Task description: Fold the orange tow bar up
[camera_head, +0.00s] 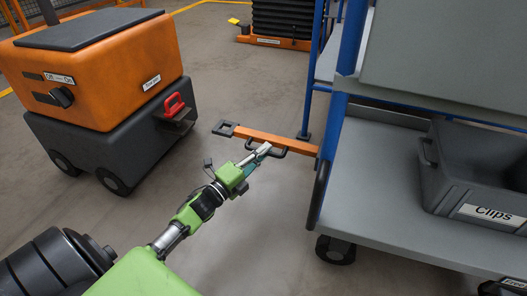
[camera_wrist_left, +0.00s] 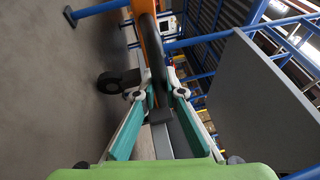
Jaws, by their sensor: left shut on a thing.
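The orange tow bar (camera_head: 272,138) sticks out to the left from the cart's blue frame, roughly level, above the floor. It has a dark square eye (camera_head: 224,128) at its free end and a dark loop handle along its near side. My left gripper (camera_head: 263,149) reaches this handle from below left and is shut on it. In the left wrist view the dark handle (camera_wrist_left: 156,62) runs between the fingertips of the left gripper (camera_wrist_left: 158,88), with the orange bar (camera_wrist_left: 149,38) just behind it. My right gripper is out of view.
The blue-framed cart (camera_head: 400,190) with a grey bin labelled Clips (camera_head: 480,160) stands at right. An orange and dark grey tugger (camera_head: 105,85) with a red handle (camera_head: 174,104) stands at left. Bare floor lies between them. A black stack (camera_head: 282,18) stands behind.

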